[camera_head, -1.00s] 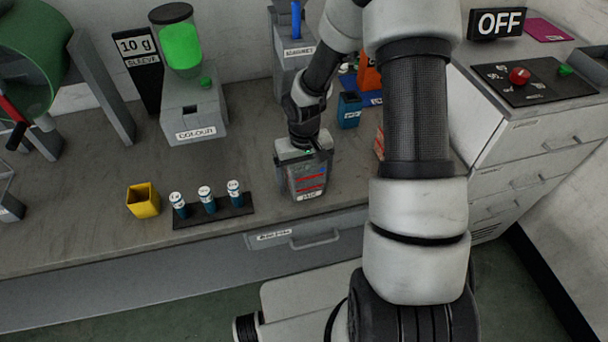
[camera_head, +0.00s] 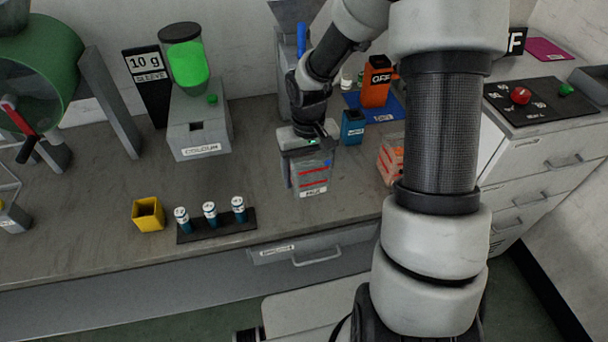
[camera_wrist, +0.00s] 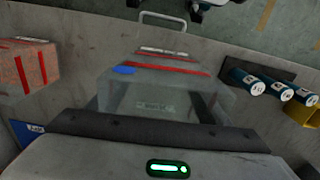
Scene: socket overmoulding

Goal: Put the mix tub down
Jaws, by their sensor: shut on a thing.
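The mix tub (camera_head: 312,183) is a clear, greyish box with red lines and a label low on its front. It stands upright at or just above the grey worktop, near the front edge; I cannot tell whether its base touches. My gripper (camera_head: 308,147) comes from above and is shut on the tub's upper part. In the wrist view the tub (camera_wrist: 160,95) shows beyond the gripper's dark jaw edge, with red lines and a blue mark. The tub's back side is hidden by my gripper.
Right of the tub are an orange-red striped block (camera_head: 390,160) and a blue cup (camera_head: 352,127). Left are a rack (camera_head: 217,228) with blue-and-white vials, a yellow cup (camera_head: 148,214) and the colour dispenser (camera_head: 198,130). The worktop (camera_head: 255,190) between rack and tub is clear.

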